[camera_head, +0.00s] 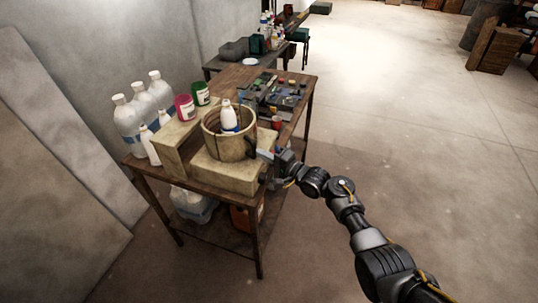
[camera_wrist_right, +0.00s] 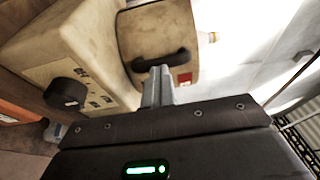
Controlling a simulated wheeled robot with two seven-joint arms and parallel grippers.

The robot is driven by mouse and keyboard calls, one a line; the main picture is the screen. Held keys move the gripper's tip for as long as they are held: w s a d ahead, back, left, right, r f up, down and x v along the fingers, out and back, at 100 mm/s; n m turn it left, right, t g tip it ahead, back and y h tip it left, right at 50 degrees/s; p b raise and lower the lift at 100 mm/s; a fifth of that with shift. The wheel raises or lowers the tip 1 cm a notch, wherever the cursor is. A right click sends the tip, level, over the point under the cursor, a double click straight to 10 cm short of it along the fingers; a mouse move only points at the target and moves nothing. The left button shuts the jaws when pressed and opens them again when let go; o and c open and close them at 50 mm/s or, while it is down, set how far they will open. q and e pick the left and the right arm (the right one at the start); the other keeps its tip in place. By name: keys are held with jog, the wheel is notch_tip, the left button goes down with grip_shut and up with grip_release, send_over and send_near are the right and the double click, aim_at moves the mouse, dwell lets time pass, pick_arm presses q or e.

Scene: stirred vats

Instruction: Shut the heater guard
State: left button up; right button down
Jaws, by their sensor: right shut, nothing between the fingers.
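The heater guard is a beige curved shell (camera_head: 222,146) standing on a beige heater box (camera_head: 225,175) on the wooden table. A white bottle (camera_head: 229,117) stands inside it. In the right wrist view the guard (camera_wrist_right: 150,35) has a black bar handle (camera_wrist_right: 160,60) and a small red label. The heater box (camera_wrist_right: 40,55) there carries a black knob (camera_wrist_right: 65,93). My right gripper (camera_head: 262,156) is at the guard's right side. Its shut fingers (camera_wrist_right: 157,78) are at the handle; I cannot tell whether they touch it. I cannot tell how far the guard is open. My left gripper is not in view.
Clear bottles (camera_head: 127,120) and two tubs, pink (camera_head: 185,107) and green (camera_head: 201,94), stand left of and behind the guard. Tools and small parts (camera_head: 272,92) cover the table's far half. The floor right of the table (camera_head: 400,120) is clear.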

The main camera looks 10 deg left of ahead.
jog(key=shift+s+a+y, duration=0.3)
jog(key=shift+s+a, duration=0.2)
jog(key=shift+a, duration=0.25)
jog(key=shift+w+d+g, duration=0.25)
jog(key=shift+d+g, duration=0.05)
jog(key=shift+d, duration=0.25)
jog(key=s+d, duration=0.4)
jog(key=s, duration=0.4)
jog(key=shift+s, duration=0.2)
jog(key=shift+w, duration=0.1)
